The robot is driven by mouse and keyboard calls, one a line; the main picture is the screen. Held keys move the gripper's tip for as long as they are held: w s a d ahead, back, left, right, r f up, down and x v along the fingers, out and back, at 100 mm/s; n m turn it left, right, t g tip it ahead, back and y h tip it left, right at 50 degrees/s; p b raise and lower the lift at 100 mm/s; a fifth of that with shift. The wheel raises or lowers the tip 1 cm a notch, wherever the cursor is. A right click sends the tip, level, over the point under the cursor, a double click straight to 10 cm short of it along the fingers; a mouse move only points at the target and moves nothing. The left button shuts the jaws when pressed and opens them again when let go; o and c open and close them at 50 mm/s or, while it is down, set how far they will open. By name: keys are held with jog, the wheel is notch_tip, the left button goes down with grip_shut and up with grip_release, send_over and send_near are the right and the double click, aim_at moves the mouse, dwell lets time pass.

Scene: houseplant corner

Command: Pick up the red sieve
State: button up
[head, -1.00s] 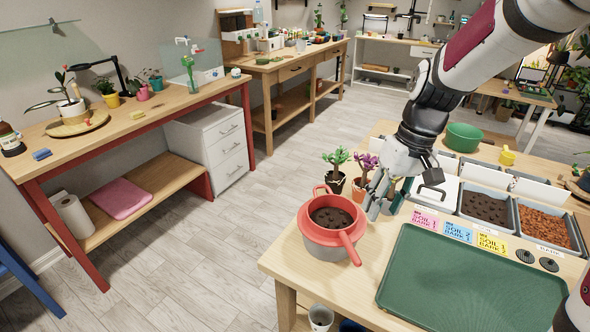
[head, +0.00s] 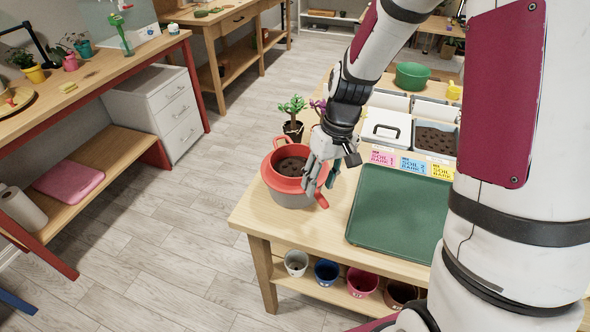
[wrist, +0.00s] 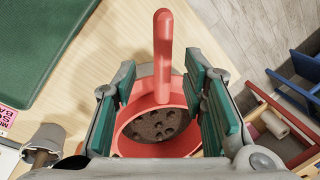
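The red sieve (head: 269,178) sits on top of a grey pot (head: 290,200) at the left corner of the wooden table. Dark soil with lumps shows inside its ring. In the wrist view the sieve's straight red handle (wrist: 163,55) points up the picture, away from the ring. My gripper (head: 318,186) is at the handle side of the sieve. In the wrist view my gripper (wrist: 160,105) is open, with a green-padded finger on each side of the handle and a gap to both pads. In the head view my fingers hide part of the handle.
A green tray (head: 395,215) lies right of the sieve. Small potted plants (head: 293,118) stand just behind it. Soil bins (head: 436,139) and a green bowl (head: 412,76) are farther back. Several cups (head: 327,271) stand on the shelf below.

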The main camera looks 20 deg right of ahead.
jog(key=shift+a+f, duration=0.25)
jog(key=shift+f, duration=0.65)
jog(key=shift+a+f, duration=0.25)
jog(key=shift+f, duration=0.65)
grip_shut()
jog(key=shift+w, duration=0.1)
jog(key=shift+r, duration=0.15)
